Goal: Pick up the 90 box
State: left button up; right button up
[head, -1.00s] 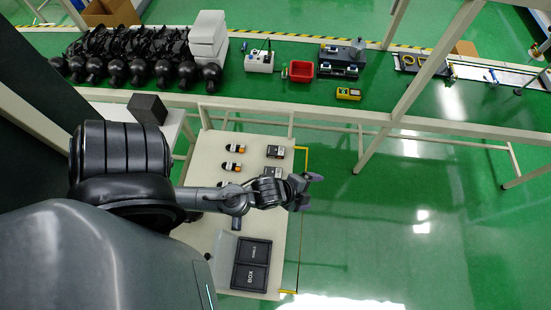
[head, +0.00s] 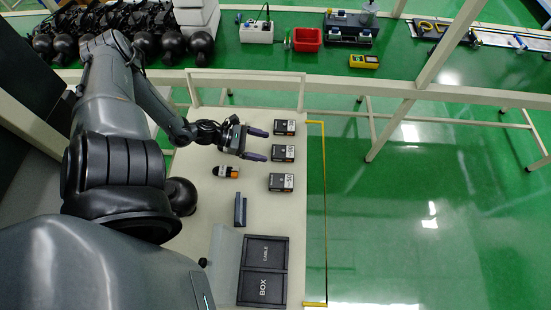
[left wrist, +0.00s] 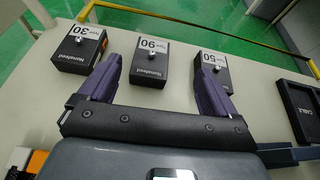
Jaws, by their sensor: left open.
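The 90 box (left wrist: 151,62) is a small black box with a white label. In the left wrist view it stands in the middle of three similar boxes, between and beyond my fingertips. In the head view it is the middle box (head: 282,152) of the column on the table. My left gripper (head: 256,144) is open and empty, to the left of the boxes, its fingers pointing toward them. In the left wrist view its two purple fingers (left wrist: 161,68) are spread, with the 90 box apart from them. My right gripper is not in view.
The 30 box (left wrist: 82,48) and the 50 box (left wrist: 212,72) stand on either side of the 90 box. A black tray marked BOX and CABLE (head: 242,270) lies at the table's near end. An orange-and-black item (head: 226,171) lies below my gripper.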

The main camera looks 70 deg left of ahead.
aim_at(290, 152)
pick_arm(q)
jog(key=shift+a+f, duration=0.2)
jog(key=shift+f, duration=0.25)
jog(key=shift+w+f+m+b, duration=0.15)
jog(key=shift+w+m+b, duration=0.15)
jog(key=shift+b, duration=0.15)
jog(key=b+x, duration=0.1)
jog(key=x, duration=0.3)
jog(key=shift+w+d, duration=0.2)
jog(key=shift+w, duration=0.05)
jog(key=b+x, duration=0.2)
jog(key=x, duration=0.2)
jog(key=shift+w+a+f+b, duration=0.2)
jog(key=shift+w+b, duration=0.1)
jog(key=shift+b, duration=0.1)
jog(key=shift+w+d+f, duration=0.1)
jog(key=shift+w+d, duration=0.1)
jog(key=shift+w, duration=0.15)
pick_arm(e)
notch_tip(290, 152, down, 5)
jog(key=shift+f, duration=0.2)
pick_arm(q)
jog(key=shift+c, duration=0.3)
jog(key=c, duration=1.1)
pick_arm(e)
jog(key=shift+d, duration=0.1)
